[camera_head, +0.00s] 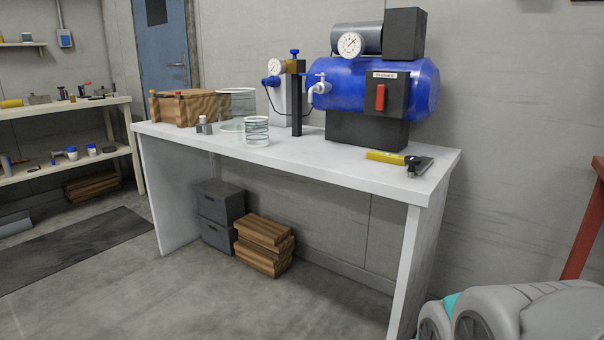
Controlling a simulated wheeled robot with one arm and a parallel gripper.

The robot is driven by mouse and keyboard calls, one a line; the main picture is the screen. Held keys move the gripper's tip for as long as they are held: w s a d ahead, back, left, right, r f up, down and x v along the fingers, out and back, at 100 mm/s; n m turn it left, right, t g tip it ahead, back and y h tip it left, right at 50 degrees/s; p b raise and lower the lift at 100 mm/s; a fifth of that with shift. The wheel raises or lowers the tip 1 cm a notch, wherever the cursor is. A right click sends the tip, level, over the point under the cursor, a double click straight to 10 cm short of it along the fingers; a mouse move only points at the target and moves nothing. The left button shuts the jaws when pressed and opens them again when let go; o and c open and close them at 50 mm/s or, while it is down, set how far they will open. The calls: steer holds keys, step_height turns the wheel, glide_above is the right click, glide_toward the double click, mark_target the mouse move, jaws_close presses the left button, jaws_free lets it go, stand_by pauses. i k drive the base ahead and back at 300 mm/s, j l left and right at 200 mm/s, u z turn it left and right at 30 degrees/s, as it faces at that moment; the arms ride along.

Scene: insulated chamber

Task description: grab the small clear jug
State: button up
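A small clear cylindrical vessel (256,131), which looks like the small clear jug, stands upright near the front edge of the white table (300,165), left of its middle. Its handle or spout cannot be made out. A larger clear vessel (238,104) stands just behind it and to the left, partly hidden. My gripper is not in view; only grey rounded parts, probably of my own arm, show at the bottom right.
A wooden box (190,107) and a small metal part (204,125) sit left of the vessel. A blue compressor (375,85) and a gauge stand (296,95) are to the right. Grey boxes (219,215) and wood blocks (264,245) lie under the table. The front floor is clear.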

mark_target(257, 131)
steer(key=i+j, duration=0.1)
steer(key=j, duration=0.85)
steer(key=i+j, duration=0.15)
steer(key=j, duration=0.3)
steer(key=i+j, duration=0.1)
steer(key=j, duration=0.35)
